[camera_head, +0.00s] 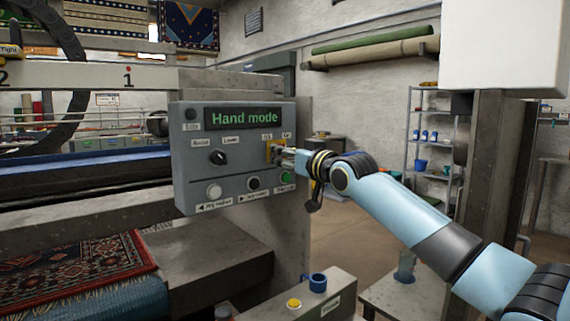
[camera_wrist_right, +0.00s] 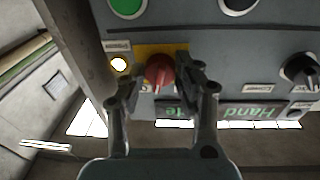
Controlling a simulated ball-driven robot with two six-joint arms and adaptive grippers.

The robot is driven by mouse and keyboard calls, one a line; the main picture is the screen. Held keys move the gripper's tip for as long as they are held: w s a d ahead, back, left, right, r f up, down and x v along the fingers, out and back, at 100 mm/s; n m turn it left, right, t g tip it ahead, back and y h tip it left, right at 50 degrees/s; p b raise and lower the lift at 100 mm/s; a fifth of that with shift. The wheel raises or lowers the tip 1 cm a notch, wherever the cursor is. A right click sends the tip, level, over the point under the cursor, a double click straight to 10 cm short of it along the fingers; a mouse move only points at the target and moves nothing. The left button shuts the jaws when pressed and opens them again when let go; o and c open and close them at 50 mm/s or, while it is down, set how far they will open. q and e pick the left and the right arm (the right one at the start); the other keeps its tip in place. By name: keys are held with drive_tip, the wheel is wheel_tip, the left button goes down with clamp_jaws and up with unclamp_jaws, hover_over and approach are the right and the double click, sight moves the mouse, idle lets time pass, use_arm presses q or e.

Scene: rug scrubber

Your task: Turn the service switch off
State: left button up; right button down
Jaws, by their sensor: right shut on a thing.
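The grey control panel (camera_head: 232,166) faces me with a display (camera_head: 242,117) that reads "Hand mode" in green. The service switch is a red knob (camera_wrist_right: 159,69) on a yellow plate (camera_wrist_right: 148,48). In the head view only part of the yellow plate (camera_head: 268,153) shows; my gripper hides the knob. My right gripper (camera_head: 284,154) is at the panel's right side. In the right wrist view its two fingers (camera_wrist_right: 160,85) are on either side of the red knob, shut on it. My left gripper is out of view.
A black selector (camera_head: 217,157), a white button (camera_head: 214,191), a black button (camera_head: 253,183) and a green button (camera_head: 286,178) are close by on the panel. A small lamp (camera_wrist_right: 119,64) beside the switch glows. A patterned rug (camera_head: 70,275) lies at lower left.

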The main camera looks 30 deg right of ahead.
drive_tip(key=shift+d+f+n+t+y+b, duration=0.15)
drive_tip(key=shift+n+y+b, duration=0.2)
drive_tip(key=shift+n+b, duration=2.25)
drive_tip(key=shift+d+n+t+y+b, duration=0.15)
drive_tip(key=shift+n+y+b, duration=0.2)
drive_tip(key=shift+n+b, duration=2.25)
drive_tip(key=shift+a+n+p, duration=0.1)
drive_tip(key=shift+n+p, duration=0.5)
drive_tip(key=shift+n, duration=0.1)
drive_tip(key=c, duration=0.9)
unclamp_jaws()
drive_tip(key=shift+c, duration=0.2)
drive_tip(key=s, duration=0.7)
drive_tip(key=shift+s+d+f, duration=0.2)
drive_tip(key=shift+d+f, duration=0.05)
